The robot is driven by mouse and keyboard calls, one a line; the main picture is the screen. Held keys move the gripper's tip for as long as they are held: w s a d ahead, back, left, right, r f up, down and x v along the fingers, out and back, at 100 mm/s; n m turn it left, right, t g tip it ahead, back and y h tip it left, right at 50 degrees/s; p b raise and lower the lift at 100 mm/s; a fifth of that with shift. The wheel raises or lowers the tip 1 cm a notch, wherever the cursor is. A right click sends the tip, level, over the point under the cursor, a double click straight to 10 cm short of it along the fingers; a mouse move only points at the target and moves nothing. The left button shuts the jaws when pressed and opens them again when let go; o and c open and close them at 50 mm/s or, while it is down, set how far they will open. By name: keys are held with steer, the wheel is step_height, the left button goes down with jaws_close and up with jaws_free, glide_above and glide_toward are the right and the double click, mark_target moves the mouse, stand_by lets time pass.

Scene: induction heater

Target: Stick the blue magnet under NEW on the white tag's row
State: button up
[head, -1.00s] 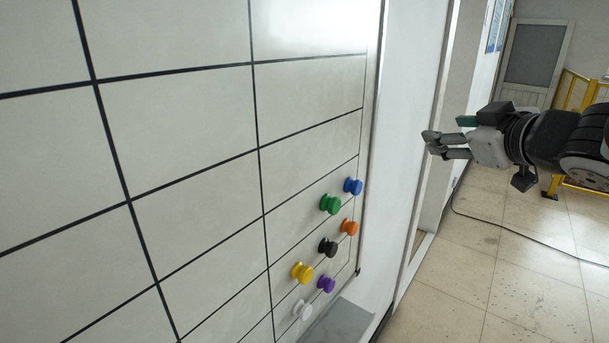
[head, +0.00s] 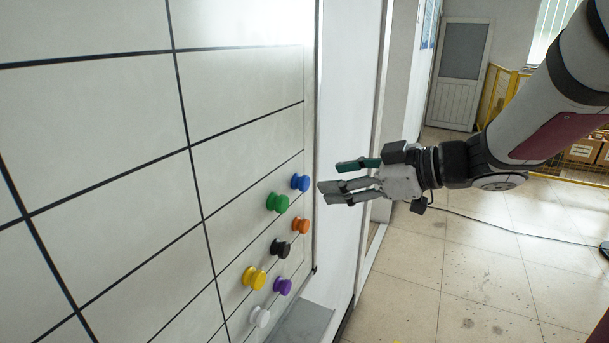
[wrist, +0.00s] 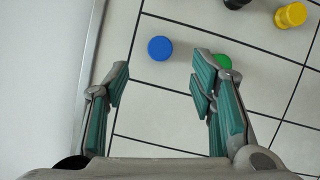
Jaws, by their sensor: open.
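The blue magnet (head: 300,182) sticks on the whiteboard (head: 120,120), at the top right of a cluster of magnets. My gripper (head: 328,188) is open and empty, a short way to the right of the blue magnet. In the wrist view the blue magnet (wrist: 160,48) lies ahead of the gap between my open fingers (wrist: 160,82), apart from them. The green magnet (wrist: 222,62) is partly hidden behind my right-hand finger there. No NEW heading and no white tag show in these frames.
Close to the blue magnet are a green magnet (head: 277,202), an orange magnet (head: 300,225) and a black magnet (head: 280,248). Yellow (head: 254,278), purple (head: 282,286) and white (head: 260,316) magnets sit lower. The grid cells to the left are bare.

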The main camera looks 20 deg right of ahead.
mark_target(307, 183)
steer(key=b+x, duration=0.1)
steer(key=x, duration=0.6)
steer(key=c, duration=1.2)
steer(key=shift+s+d+p, duration=2.15)
steer(key=shift+s+d, duration=0.3)
steer(key=shift+s, duration=0.05)
jaws_close()
